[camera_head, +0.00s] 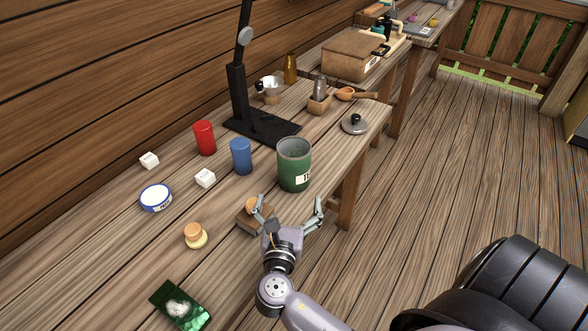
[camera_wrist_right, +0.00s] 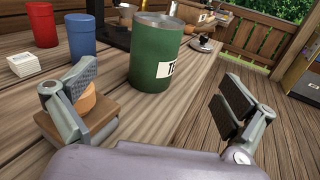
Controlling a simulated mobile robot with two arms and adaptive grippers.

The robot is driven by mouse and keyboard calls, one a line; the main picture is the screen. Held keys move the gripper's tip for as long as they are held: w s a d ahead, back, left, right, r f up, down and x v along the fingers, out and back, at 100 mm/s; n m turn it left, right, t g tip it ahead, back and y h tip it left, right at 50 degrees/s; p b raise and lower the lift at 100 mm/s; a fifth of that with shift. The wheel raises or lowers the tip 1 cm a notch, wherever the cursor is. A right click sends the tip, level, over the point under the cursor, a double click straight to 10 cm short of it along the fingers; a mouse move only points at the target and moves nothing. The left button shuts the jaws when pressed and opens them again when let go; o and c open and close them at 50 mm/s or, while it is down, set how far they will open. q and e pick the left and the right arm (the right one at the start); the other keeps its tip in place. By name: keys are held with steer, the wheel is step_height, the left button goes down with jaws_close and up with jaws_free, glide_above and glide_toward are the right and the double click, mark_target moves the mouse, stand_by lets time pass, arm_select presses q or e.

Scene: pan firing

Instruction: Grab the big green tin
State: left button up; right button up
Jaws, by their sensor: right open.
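The big green tin (camera_head: 293,168) stands upright near the front edge of the wooden table, with a white label low on its side. In the right wrist view the tin (camera_wrist_right: 155,58) stands ahead of the fingers, a little left of the middle between them. My right gripper (camera_head: 288,208) is open and empty, on the near side of the tin and apart from it. Its fingers (camera_wrist_right: 158,100) are spread wide in the wrist view. The left finger is beside a small wooden block with a round orange-brown top (camera_head: 251,206) and partly hides it. My left gripper is not in view.
A blue cup (camera_head: 241,156) and a red cup (camera_head: 204,138) stand left of the tin. A black stand (camera_head: 262,126) is behind it. A grey lid (camera_head: 355,124) lies to the right. The table's front edge runs close by the tin.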

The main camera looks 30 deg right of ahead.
mark_target(292, 164)
steer(key=shift+n+t, duration=0.3)
steer(key=shift+n, duration=0.1)
steer(key=p+x, duration=0.1)
steer(key=x, duration=0.6)
steer(key=p+x, duration=0.1)
steer(key=x, duration=0.3)
steer(key=shift+w+r+p, duration=0.3)
steer(key=shift+w+p, duration=0.05)
steer(key=shift+w, duration=0.05)
steer(key=p+x, duration=0.1)
steer(key=x, duration=0.4)
steer(key=shift+d, duration=0.1)
steer(key=shift+w+d+f, duration=0.1)
steer(key=shift+w+d, duration=0.15)
steer(key=shift+w, duration=0.1)
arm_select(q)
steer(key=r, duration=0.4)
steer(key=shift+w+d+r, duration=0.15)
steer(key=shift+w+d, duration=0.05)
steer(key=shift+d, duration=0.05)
arm_select(e)
steer(key=shift+s, duration=0.1)
steer(key=shift+c, duration=1.3)
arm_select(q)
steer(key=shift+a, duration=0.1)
arm_select(e)
steer(key=c, duration=1.7)
steer(key=shift+o, duration=0.2)
